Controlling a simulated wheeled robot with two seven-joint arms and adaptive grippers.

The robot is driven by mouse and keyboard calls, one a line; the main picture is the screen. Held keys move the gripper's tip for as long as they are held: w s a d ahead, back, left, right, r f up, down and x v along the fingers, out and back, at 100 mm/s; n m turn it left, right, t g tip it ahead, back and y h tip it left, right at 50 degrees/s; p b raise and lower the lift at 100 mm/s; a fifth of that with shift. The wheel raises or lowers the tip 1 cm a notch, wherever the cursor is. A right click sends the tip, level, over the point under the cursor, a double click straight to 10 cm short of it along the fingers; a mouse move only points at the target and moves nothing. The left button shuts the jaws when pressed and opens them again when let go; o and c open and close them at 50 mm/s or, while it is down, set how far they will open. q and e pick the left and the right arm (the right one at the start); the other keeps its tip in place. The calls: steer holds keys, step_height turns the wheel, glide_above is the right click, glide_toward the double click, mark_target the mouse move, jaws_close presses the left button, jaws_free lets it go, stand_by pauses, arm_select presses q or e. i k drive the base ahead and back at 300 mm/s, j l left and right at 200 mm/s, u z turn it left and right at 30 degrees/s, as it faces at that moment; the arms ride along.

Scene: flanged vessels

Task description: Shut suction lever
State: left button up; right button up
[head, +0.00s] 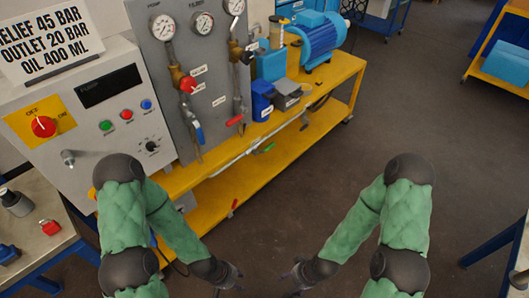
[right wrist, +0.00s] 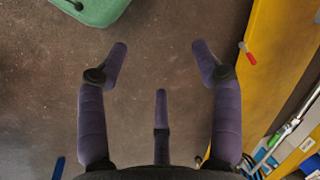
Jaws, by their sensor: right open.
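Several small levers show in the head view, and I cannot read which is marked suction. A red lever (head: 235,121) and a blue lever (head: 198,134) sit on the pipes of the grey gauge panel (head: 217,97). A green lever (head: 264,149) sits by the low pipe along the yellow bench. A small red handle (head: 234,204) shows lower, at the shelf edge, and a red handle (right wrist: 247,55) also shows in the right wrist view. My left gripper (head: 229,277) is low, apart from the levers, its fingers unclear. My right gripper (right wrist: 160,60) is open and empty over the floor.
The yellow bench (head: 336,72) carries a blue motor (head: 317,38) and blue pump parts. A control box (head: 85,110) with a red rotary switch (head: 44,126) stands at left. Tables stand at the lower left and right edges. The dark floor (head: 330,170) right of the bench is clear.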

mark_target(272, 144)
steer(key=i+l+u, duration=0.15)
steer(key=u, duration=0.6)
steer(key=i+l+u, duration=0.25)
steer(key=l, duration=0.35)
steer(key=i+l+u, duration=0.1)
steer(key=i+l, duration=0.15)
steer(key=i+l+u, duration=0.1)
steer(key=l, duration=0.3)
steer(key=i+l+u, duration=0.1)
steer(key=l, duration=0.25)
steer(key=i+l+u, duration=0.15)
steer(key=i+l, duration=0.15)
steer(key=l, duration=0.25)
steer(key=i+l, duration=0.1)
steer(key=l, duration=0.25)
